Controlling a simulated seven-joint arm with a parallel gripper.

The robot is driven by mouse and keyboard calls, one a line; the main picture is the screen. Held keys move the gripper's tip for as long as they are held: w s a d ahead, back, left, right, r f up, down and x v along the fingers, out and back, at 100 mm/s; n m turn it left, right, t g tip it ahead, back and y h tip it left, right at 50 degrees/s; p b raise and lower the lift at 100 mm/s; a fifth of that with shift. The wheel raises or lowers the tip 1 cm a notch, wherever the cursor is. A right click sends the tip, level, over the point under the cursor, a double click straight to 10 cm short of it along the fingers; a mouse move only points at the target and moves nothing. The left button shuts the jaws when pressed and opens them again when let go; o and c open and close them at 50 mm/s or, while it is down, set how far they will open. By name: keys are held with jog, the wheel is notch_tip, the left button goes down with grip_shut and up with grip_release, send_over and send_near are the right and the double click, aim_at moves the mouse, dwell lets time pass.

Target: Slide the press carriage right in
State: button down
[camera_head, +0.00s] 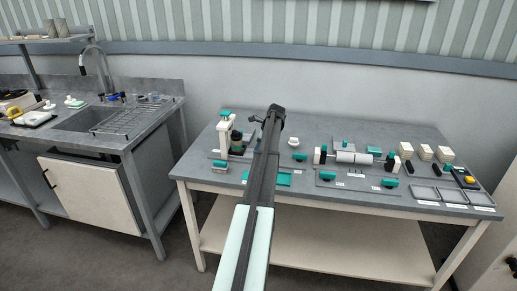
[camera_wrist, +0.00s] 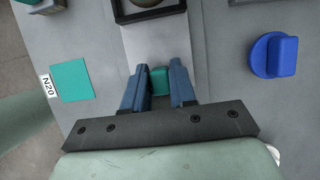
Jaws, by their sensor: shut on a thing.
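My gripper (camera_wrist: 159,92) shows in the wrist view with its two blue fingers on either side of a small green handle (camera_wrist: 159,78). It is shut on this handle, which sits at the near end of a pale grey slide plate (camera_wrist: 158,45). A black-framed seat (camera_wrist: 120,14) holding a dark round piece (camera_wrist: 147,2) is cut off at the top edge. In the head view the cream press post (camera_head: 224,138) with its green top (camera_head: 226,113) stands at the table's left.
In the wrist view a blue knob (camera_wrist: 274,55) lies right of the slide and a green square (camera_wrist: 70,81) lies left. In the head view a roller assembly (camera_head: 350,157), cream blocks (camera_head: 425,151) and grey trays (camera_head: 424,193) occupy the table's right side.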

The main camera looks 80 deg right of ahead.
aim_at(245, 152)
jog(key=shift+w, duration=0.1)
jog(key=shift+w, duration=2.4)
jog(key=c, duration=1)
grip_release()
jog(key=v, duration=1.4)
jog(key=shift+f, duration=0.1)
